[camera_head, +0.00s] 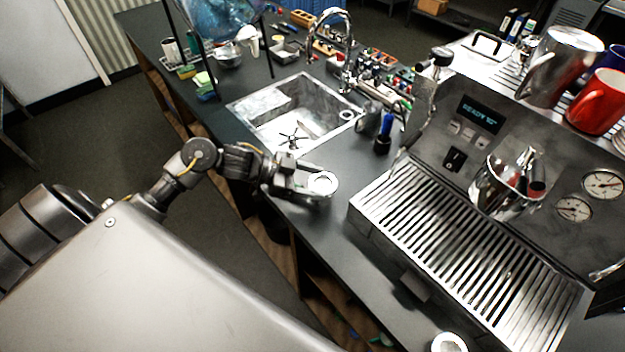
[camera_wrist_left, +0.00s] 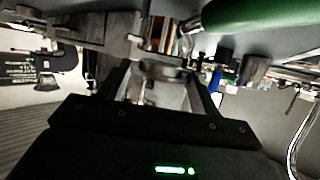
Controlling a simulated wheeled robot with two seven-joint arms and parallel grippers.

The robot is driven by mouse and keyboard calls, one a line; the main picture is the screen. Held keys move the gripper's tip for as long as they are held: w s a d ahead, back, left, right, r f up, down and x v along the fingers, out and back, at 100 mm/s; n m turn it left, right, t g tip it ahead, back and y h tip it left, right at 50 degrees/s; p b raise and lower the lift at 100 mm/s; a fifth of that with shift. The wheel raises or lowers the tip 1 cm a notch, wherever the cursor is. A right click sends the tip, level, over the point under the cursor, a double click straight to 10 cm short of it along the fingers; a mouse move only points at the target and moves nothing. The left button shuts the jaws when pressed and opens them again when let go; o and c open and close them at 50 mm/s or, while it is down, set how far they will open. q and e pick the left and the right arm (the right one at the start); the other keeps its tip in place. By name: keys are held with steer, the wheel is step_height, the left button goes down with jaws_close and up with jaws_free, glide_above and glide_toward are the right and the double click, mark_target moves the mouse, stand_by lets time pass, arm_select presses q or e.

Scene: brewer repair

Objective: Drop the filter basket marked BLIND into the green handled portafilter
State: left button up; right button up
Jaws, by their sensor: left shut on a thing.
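My left gripper (camera_head: 308,186) reaches in over the counter just below the sink. It is shut on a round metal filter basket (camera_head: 322,182), whose bright round rim shows from above. In the left wrist view the basket (camera_wrist_left: 162,72) sits between the two fingers. No marking on it can be read. My right gripper is not in view.
The espresso machine with its slatted drip tray (camera_head: 440,250) stands right of the gripper. A sink (camera_head: 300,108) with a tap (camera_head: 345,50) lies behind. A blue-handled tool (camera_head: 385,130) stands near the machine. Dark counter is free between gripper and drip tray.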

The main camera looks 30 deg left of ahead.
arm_select(q)
steer(key=shift+f+b, duration=0.4)
steer(key=shift+f, duration=0.45)
stand_by(0.6)
steer(key=o, duration=1.3)
steer(key=shift+r, duration=0.1)
steer(key=shift+r+p, duration=3.45)
steer(key=shift+p, duration=0.3)
